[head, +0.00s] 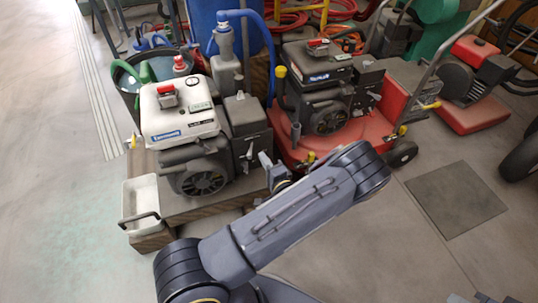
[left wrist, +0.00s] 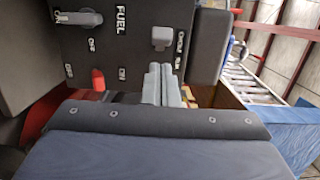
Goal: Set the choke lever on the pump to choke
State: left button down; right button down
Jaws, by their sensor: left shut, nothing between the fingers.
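The pump (head: 178,118), with a white top and a dark engine body, stands on a wooden base. In the left wrist view its dark control panel (left wrist: 140,55) shows close up and turned sideways. The choke lever (left wrist: 161,36), a small grey knob, sits beside the small choke and run labels; which mark it is at I cannot tell. A longer grey fuel lever (left wrist: 78,18) is at the upper left. My left gripper (head: 265,160) is at the right side of the pump; its fingertips (left wrist: 161,70) are shut and empty, just below the choke lever, seemingly apart from it.
A red machine (head: 330,110) with a similar engine stands close on the right of the pump. A white tray (head: 141,198) is at the pump's left front. The floor at left is clear.

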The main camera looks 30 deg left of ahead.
pick_arm(q)
jog(key=p+v, duration=0.1)
jog(key=v, duration=1)
jog(key=shift+s+a+p, duration=0.2)
jog(key=shift+s+p, duration=0.15)
jog(key=shift+s, duration=0.1)
